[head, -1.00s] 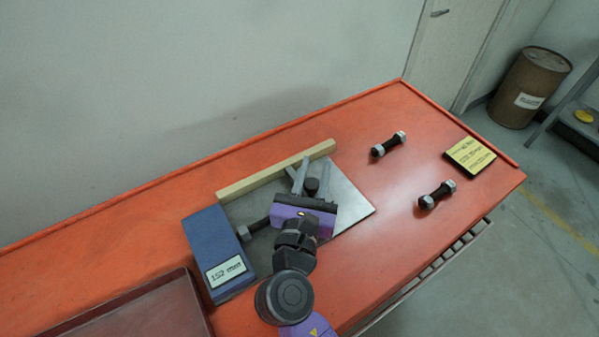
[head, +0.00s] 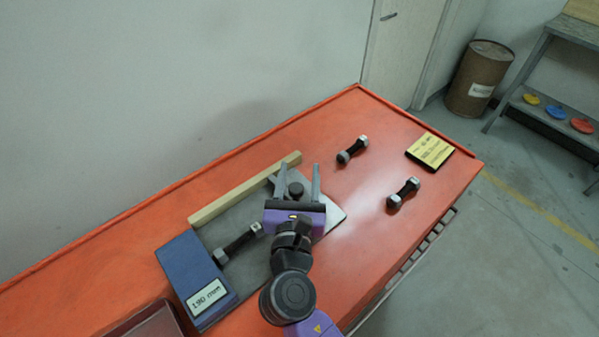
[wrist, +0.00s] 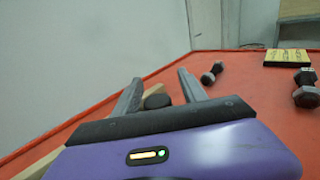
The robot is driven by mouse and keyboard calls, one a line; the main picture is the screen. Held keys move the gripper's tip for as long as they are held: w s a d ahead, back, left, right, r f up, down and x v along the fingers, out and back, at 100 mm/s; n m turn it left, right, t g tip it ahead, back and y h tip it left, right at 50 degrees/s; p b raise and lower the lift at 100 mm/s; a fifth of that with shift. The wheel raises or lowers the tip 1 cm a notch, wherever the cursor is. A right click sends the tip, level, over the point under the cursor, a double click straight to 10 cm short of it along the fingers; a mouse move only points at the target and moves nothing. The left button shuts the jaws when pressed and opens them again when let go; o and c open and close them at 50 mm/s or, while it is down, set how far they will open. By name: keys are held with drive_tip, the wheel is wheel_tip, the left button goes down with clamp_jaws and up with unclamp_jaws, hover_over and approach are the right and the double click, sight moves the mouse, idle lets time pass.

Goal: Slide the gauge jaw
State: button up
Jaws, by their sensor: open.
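The gauge has a blue end block (head: 188,268) with a display (head: 207,292) that reads 190 mm. Its grey plate (head: 213,235) runs right from the block, under my gripper. A black round knob (head: 296,188), apparently on the gauge jaw, stands between the fingers of my gripper (head: 298,170). The jaw's body is mostly hidden by my gripper. In the wrist view the knob (wrist: 157,101) shows between the spread fingers, nearer the left one; contact cannot be told. A black stud with grey nuts (head: 238,243) lies on the plate beside the block.
A wooden strip (head: 245,188) lies along the plate's back edge. Two more studs (head: 352,149) (head: 403,193) and a yellow-and-black card (head: 430,151) lie to the right on the orange bench (head: 385,140). A dark red tray (head: 150,322) sits at front left.

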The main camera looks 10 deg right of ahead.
sight(297, 194)
drive_tip(key=s, duration=0.3)
drive_tip(key=s+a+b, duration=0.1)
drive_tip(key=s, duration=0.3)
drive_tip(key=shift+s+a, duration=0.2)
drive_tip(key=shift+s, duration=0.05)
idle(0.3)
